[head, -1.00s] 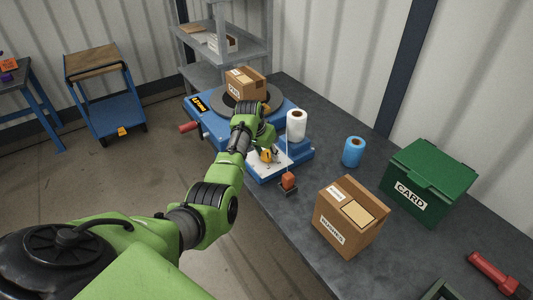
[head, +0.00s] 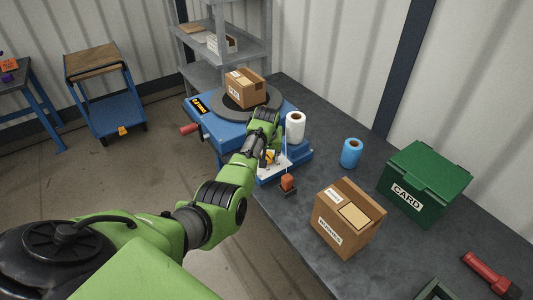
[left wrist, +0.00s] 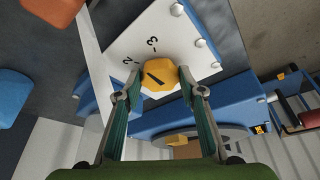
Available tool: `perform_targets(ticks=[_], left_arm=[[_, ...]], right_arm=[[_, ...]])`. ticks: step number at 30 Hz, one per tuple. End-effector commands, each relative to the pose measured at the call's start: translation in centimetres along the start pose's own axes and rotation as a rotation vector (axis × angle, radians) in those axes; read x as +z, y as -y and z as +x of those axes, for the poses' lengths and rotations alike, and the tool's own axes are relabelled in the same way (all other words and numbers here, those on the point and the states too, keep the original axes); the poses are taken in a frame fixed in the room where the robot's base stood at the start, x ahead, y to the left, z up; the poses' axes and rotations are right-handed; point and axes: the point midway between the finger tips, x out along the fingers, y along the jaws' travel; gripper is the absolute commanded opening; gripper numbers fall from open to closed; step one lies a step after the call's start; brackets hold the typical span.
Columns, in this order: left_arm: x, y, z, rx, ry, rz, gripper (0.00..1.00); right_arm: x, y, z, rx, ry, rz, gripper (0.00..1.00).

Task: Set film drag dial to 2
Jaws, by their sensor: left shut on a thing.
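The film drag dial is a yellow-orange knob (left wrist: 160,76) with a short dark slanted mark on its face. It sits on a white plate (left wrist: 187,37) where the numerals 2 and 3 show; other numerals are hidden or out of view. I cannot tell exactly which number the mark points to. My left gripper (left wrist: 158,84) has its two fingers on opposite sides of the dial, shut on it. In the head view my left gripper (head: 266,151) is over the white plate at the front of the blue machine (head: 228,131), mostly covering the dial. My right gripper is not seen.
A white film roll (head: 295,126) stands close behind the gripper. A cardboard box (head: 244,88) sits on the turntable. Another box (head: 347,219), a blue roll (head: 351,152) and a green bin (head: 427,179) stand to the right.

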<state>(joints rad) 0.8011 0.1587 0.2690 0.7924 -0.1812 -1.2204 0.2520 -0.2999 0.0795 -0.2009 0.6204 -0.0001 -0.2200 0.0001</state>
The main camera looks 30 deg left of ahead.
Motion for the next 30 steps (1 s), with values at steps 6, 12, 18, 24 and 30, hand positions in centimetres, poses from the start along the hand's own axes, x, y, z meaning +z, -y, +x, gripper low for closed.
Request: perform_targets(ticks=[6,12,18,24,30], left_arm=[[0.1,-0.3,0.3,-0.076,0.000,-0.183,0.15],[0.1,-0.4,0.4,-0.138,-0.001,-0.331,0.15],[0.1,-0.5,0.4,-0.182,0.001,-0.440,0.15],[0.0,-0.5,0.3,-0.208,0.001,-0.504,0.15],[0.0,-0.5,0.1,-0.219,0.002,-0.529,0.15]], right_arm=[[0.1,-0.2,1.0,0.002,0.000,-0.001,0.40],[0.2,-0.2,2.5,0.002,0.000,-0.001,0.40],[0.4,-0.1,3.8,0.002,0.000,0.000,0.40],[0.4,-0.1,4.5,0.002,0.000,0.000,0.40],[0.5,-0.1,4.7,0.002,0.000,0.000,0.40]])
